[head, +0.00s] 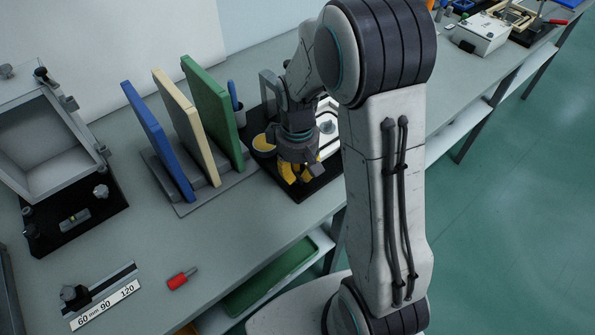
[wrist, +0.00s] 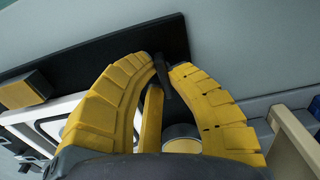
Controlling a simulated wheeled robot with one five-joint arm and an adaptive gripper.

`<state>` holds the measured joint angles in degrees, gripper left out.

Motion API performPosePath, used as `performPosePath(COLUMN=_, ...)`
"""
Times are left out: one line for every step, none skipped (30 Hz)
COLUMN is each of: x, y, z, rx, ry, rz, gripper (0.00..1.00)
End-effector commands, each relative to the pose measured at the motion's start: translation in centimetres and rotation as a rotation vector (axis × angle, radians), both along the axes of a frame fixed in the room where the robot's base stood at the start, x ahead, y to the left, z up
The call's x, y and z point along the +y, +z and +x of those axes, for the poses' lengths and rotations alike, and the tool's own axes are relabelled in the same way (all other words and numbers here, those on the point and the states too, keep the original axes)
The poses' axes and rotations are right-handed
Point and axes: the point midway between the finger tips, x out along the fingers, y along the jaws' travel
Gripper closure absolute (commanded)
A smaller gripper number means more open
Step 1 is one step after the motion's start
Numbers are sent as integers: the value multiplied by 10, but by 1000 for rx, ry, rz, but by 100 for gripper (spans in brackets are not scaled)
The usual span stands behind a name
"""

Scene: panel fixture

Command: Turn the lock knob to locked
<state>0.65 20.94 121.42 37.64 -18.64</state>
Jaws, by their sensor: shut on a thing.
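My gripper (wrist: 166,72) has yellow padded fingers curved in towards each other. Their tips close on a small dark bar-shaped piece (wrist: 168,88), which appears to be the lock knob. The fingers hide part of it, and I cannot read its turn position. In the head view my gripper (head: 296,174) points down over the black base plate (head: 318,188) of the panel fixture, and the knob is hidden there. A yellow bar (wrist: 152,118) and a round pale-topped piece (wrist: 182,133) show between the fingers in the wrist view.
A rack holds a blue board (head: 157,140), a cream board (head: 187,125) and a green board (head: 212,110) left of my gripper. A white panel (head: 328,125) stands behind it. A red-handled tool (head: 178,282) and a scale slide (head: 105,305) lie front left.

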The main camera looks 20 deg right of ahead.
Motion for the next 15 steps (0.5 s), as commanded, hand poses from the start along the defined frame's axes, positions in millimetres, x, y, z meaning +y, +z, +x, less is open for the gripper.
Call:
performPosePath(x=0, y=0, z=0, rx=0, ry=0, rz=0, gripper=100)
performPosePath(x=0, y=0, z=0, rx=0, ry=0, rz=0, gripper=100)
performPosePath(x=0, y=0, z=0, rx=0, ry=0, rz=0, gripper=100)
performPosePath(x=0, y=0, z=0, rx=0, ry=0, rz=0, gripper=100)
performPosePath(x=0, y=0, z=0, rx=0, ry=0, rz=0, gripper=100)
performPosePath(x=0, y=0, z=0, rx=0, ry=0, rz=0, gripper=100)
performPosePath(x=0, y=0, z=0, rx=0, ry=0, rz=0, gripper=100)
performPosePath(x=0, y=0, z=0, rx=0, ry=0, rz=0, gripper=100)
performPosePath(x=0, y=0, z=0, rx=0, ry=-1, rz=0, gripper=100)
performPosePath(x=0, y=0, z=0, rx=0, ry=-3, rz=0, gripper=100)
performPosePath(x=0, y=0, z=0, rx=0, ry=-6, rz=0, gripper=100)
performPosePath(x=0, y=0, z=0, rx=0, ry=-12, rz=0, gripper=100)
performPosePath(x=0, y=0, z=0, rx=0, ry=-19, rz=0, gripper=100)
performPosePath(x=0, y=0, z=0, rx=0, ry=-26, rz=0, gripper=100)
performPosePath(x=0, y=0, z=0, rx=0, ry=-38, rz=0, gripper=100)
